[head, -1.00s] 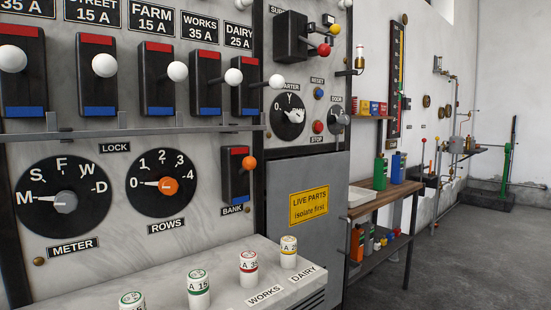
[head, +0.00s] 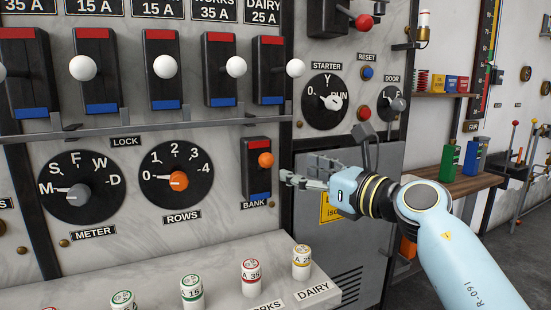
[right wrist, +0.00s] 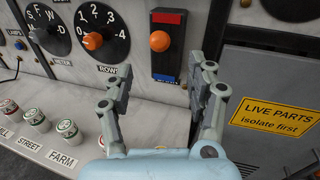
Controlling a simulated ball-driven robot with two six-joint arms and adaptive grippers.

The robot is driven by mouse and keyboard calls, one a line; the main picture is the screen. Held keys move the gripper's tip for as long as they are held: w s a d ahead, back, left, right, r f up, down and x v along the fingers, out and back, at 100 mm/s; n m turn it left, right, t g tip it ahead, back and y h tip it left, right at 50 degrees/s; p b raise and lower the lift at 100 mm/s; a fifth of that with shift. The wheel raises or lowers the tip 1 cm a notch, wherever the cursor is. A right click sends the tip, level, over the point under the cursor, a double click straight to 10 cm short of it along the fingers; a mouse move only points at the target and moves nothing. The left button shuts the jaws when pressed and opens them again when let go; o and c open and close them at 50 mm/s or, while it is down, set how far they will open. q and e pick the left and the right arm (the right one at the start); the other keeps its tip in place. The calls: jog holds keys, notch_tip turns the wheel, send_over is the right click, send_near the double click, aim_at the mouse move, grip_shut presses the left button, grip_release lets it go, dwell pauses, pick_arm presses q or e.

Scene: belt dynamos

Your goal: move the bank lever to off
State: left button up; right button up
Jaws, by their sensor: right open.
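The bank lever has an orange ball knob (head: 265,160) on a black plate (head: 256,179) with a red band at the top and a blue band at the bottom. A BANK label sits below it. The knob stands in the upper half of the plate, nearer the red band. My right gripper (head: 287,178) is just right of and a little below the knob, apart from it. In the right wrist view the orange knob (right wrist: 160,41) is beyond the open, empty fingers (right wrist: 160,82), roughly centred between them. My left gripper is out of view.
Several white-knobbed levers stand above a LOCK rail (head: 150,132). The METER dial (head: 80,190) and ROWS dial (head: 176,178) are to the left. Below, a ledge (head: 225,290) holds several fuse caps. A yellow LIVE PARTS sign (right wrist: 275,116) is on the cabinet at the right.

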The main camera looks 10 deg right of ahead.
aim_at(272, 161)
jog(key=x, duration=1)
jog(key=shift+w+a, duration=0.1)
jog(key=shift+a, duration=0.05)
grip_shut()
